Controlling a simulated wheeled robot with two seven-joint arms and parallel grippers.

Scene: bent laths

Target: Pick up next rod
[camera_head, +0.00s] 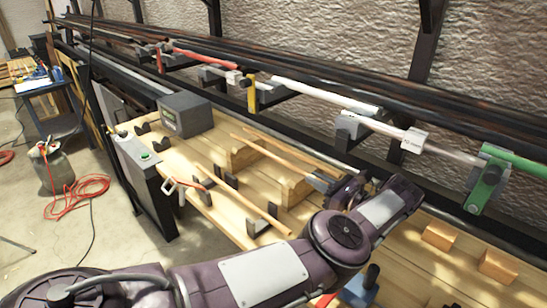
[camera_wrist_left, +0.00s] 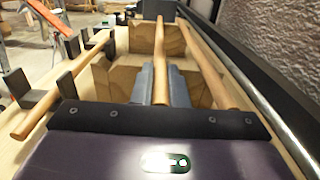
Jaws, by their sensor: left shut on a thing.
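My left gripper (camera_head: 319,182) is shut on a thin wooden rod (camera_head: 268,153) near its close end. In the left wrist view the gripper's grey fingers (camera_wrist_left: 160,85) sit on both sides of this rod (camera_wrist_left: 160,45). The rod lies along notched wooden blocks (camera_head: 297,190), or just above them; I cannot tell if it touches. A second rod (camera_wrist_left: 215,65) lies beside it on the wall side. A third rod (camera_head: 228,195) lies in dark upright brackets (camera_head: 258,222) to the left. My right gripper is not in view.
A grey box (camera_head: 185,114) stands at the bench's far end. A metal rail and a rack with red, white and green clamps (camera_head: 490,180) run along the wall. Two small wooden blocks (camera_head: 440,235) lie at the right. A red hose (camera_head: 75,197) lies on the floor.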

